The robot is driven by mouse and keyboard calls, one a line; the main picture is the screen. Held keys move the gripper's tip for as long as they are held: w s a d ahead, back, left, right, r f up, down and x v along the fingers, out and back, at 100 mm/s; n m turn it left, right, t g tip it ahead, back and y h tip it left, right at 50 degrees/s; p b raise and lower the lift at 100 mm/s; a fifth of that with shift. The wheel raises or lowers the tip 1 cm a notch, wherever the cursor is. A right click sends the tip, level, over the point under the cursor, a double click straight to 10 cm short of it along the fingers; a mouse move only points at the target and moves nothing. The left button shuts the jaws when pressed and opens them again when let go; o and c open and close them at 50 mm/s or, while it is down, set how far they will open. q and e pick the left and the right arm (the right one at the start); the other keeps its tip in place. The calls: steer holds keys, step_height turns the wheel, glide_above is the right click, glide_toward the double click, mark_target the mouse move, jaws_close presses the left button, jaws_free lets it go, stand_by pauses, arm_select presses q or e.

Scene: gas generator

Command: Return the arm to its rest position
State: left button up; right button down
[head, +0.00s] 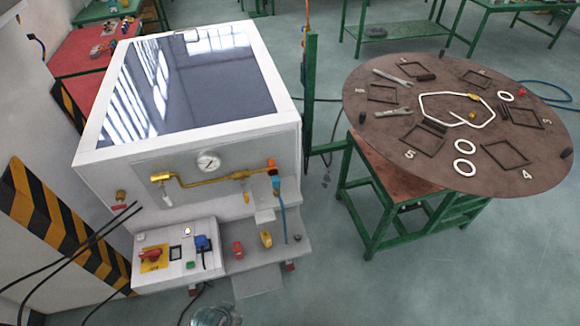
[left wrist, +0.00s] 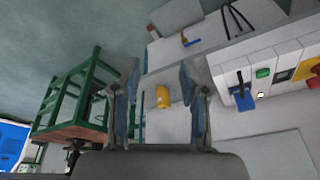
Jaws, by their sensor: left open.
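My left gripper (left wrist: 160,78) shows in the left wrist view with its two fingers apart. Nothing is held between them. A yellow fitting (left wrist: 163,97) on the generator's grey ledge appears in the gap, beyond the fingers. Neither gripper can be clearly made out in the head view, and no arm link is plain there. A blurry, see-through rounded shape (head: 215,315) lies at the bottom edge of the head view; I cannot tell what it is.
The white generator (head: 285,140) has a gauge (head: 208,161), a brass pipe and a control panel (head: 178,252); its blue switch (left wrist: 242,90) shows in the wrist view. A round brown table (head: 400,180) with tools and rings stands right. Black cables (head: 70,248) hang left. Floor (head: 350,290) is clear front right.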

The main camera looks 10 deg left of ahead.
arm_select(q)
step_height(320, 180, down, 25)
steer(key=s+g, duration=0.1)
steer(key=s, duration=0.1)
steer(key=s+a+f, duration=0.2)
steer(key=s+f, duration=0.6)
steer(key=s, duration=0.1)
steer(key=s+a+f+g, duration=0.1)
steer(key=s+a+f, duration=0.1)
steer(key=s+f, duration=0.6)
steer(key=shift+s+f, duration=0.35)
steer(key=shift+f, duration=0.25)
arm_select(e)
steer(key=a, duration=0.3)
steer(key=shift+a+r, duration=0.1)
steer(key=shift+a, duration=0.1)
arm_select(q)
steer(key=shift+a+f, duration=0.15)
steer(key=shift+a, duration=0.15)
arm_select(e)
steer(key=shift+a+r, duration=0.1)
steer(key=shift+a, duration=0.2)
